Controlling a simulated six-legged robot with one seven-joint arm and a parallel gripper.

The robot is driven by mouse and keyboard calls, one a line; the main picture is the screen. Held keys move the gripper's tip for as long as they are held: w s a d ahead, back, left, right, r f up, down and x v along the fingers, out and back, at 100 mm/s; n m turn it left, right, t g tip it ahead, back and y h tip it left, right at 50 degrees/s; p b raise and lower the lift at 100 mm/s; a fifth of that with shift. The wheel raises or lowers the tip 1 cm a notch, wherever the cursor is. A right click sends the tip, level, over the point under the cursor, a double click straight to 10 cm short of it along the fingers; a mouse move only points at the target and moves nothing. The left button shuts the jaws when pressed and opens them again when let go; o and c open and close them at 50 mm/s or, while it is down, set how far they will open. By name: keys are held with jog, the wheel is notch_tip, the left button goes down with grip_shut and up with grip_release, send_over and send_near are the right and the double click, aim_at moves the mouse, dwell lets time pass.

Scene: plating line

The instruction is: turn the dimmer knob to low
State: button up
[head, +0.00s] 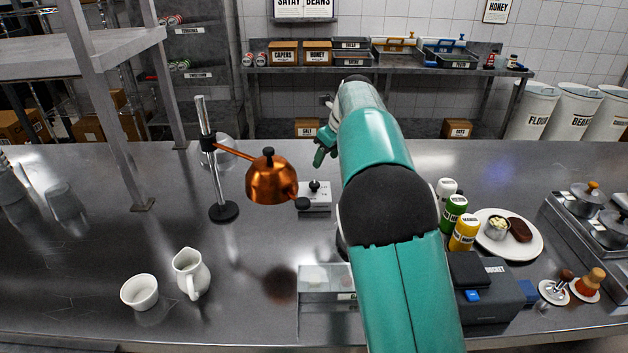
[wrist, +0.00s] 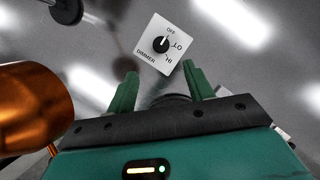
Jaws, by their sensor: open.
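The dimmer is a small white box (head: 318,201) with a black knob (head: 314,186), on the steel counter just right of the copper lamp. In the wrist view its square white plate (wrist: 150,59) carries the words OFF, LO, HI and DIMMER around the black knob (wrist: 161,44). A pale mark on the knob seems to point near OFF, though it is small. My gripper (head: 322,150) hangs above and behind the dimmer in the head view. In the wrist view my gripper (wrist: 160,70) is open and empty, its green fingers apart, with the knob beyond their tips.
The copper lamp (head: 268,184) on its metal stand (head: 223,211) is close to the dimmer's left; its shade (wrist: 30,108) fills the wrist view's left edge. A white pitcher (head: 191,274) and bowl (head: 140,292) stand front left. Sauce bottles (head: 464,232) and a plate (head: 533,248) stand right.

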aim_at(314, 184)
jog(key=x, duration=1.1)
jog(key=shift+d+f, duration=0.1)
jog(key=shift+f, duration=0.05)
jog(key=c, duration=1)
jog(key=shift+o, duration=0.2)
jog(key=shift+m, duration=0.3)
jog(key=m, duration=0.1)
jog(key=m+h, duration=0.1)
jog(key=m, duration=0.1)
jog(key=m+t+h, duration=0.1)
jog(key=m, duration=0.1)
jog(key=shift+s+a, duration=0.1)
jog(key=shift+a, duration=0.2)
jog(key=m+h, duration=0.1)
jog(key=m, duration=0.2)
jog(key=m+h, duration=0.1)
jog(key=m, duration=0.2)
jog(key=shift+a, duration=0.15)
jog(key=o, duration=1)
jog(key=shift+c, duration=0.2)
